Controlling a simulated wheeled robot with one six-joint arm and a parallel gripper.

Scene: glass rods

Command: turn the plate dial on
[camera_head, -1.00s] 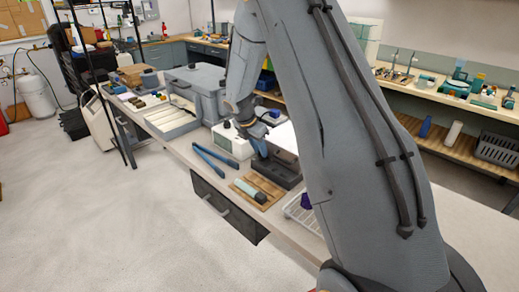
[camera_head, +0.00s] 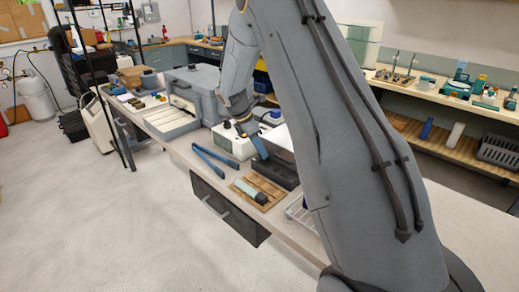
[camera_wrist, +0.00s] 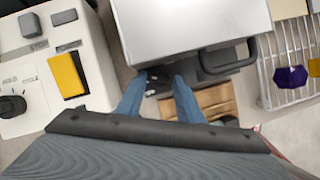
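A white bench device (camera_wrist: 45,75) is at the left of the wrist view, with a black round knob (camera_wrist: 12,105) at its left edge and a yellow block (camera_wrist: 67,75) on top. I cannot tell for sure that this knob is the plate dial. The device also shows on the bench in the head view (camera_head: 226,142). My gripper (camera_wrist: 160,80) is open and empty, pointing down, to the right of the device. In the head view my gripper (camera_head: 259,147) hangs near a dark block (camera_head: 276,172).
A silver box (camera_wrist: 190,25) stands beyond my fingers. A wooden tray (camera_head: 254,197) and blue-handled tool (camera_head: 213,161) lie on the bench. A wire rack (camera_wrist: 290,65) with a purple piece (camera_wrist: 290,77) is at right. Bare bench shows near the blue tool.

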